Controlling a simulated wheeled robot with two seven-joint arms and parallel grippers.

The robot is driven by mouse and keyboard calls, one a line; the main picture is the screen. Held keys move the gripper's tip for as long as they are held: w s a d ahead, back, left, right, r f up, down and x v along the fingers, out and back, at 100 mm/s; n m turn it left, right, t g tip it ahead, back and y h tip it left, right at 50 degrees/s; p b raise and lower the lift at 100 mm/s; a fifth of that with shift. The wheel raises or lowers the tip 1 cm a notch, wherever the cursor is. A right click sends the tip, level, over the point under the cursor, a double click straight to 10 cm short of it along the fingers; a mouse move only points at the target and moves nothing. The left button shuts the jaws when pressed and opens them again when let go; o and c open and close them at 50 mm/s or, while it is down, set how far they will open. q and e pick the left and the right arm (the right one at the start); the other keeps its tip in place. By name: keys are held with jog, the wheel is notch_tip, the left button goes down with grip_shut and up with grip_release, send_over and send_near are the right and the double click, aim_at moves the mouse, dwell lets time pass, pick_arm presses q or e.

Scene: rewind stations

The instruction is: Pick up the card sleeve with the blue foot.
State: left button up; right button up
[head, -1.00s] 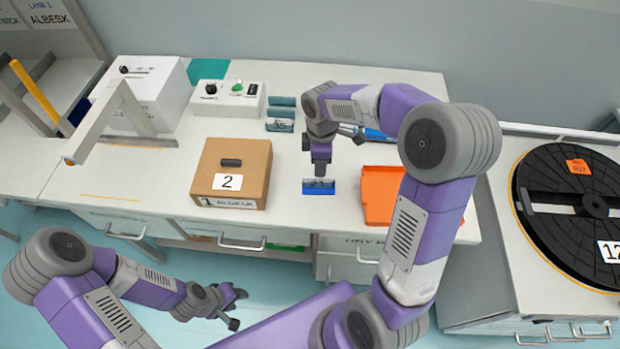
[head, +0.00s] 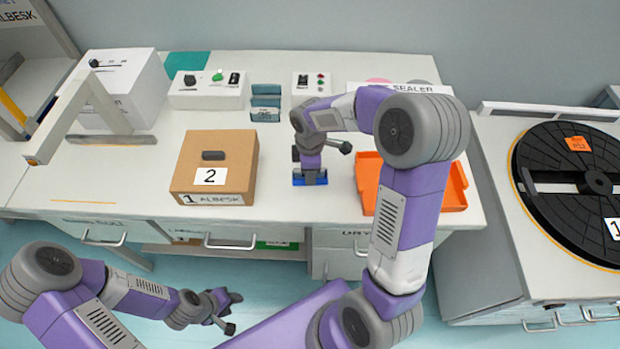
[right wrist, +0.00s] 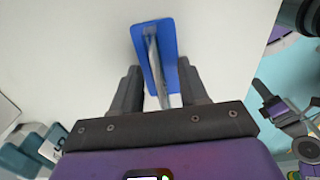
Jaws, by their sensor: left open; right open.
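The card sleeve (right wrist: 155,62) stands in its blue foot (right wrist: 169,38) on the table, seen from above in the right wrist view. In the head view only the blue foot (head: 299,181) shows, under my right gripper (head: 310,170), which hides the sleeve. My right gripper also shows in the right wrist view (right wrist: 160,80). It is open, with one finger on each side of the sleeve. My left gripper (head: 232,312) is open and empty, low in front of the table.
A brown box (head: 214,168) labelled 2 stands left of the blue foot. An orange tray (head: 455,200) lies close on its right. Blue-grey holders (head: 265,103) stand behind. A black reel (head: 560,180) sits on the right-hand station.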

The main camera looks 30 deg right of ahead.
jog(key=shift+f, duration=0.3)
jog(key=shift+r, duration=0.1)
jog(key=shift+c, duration=0.2)
grip_shut()
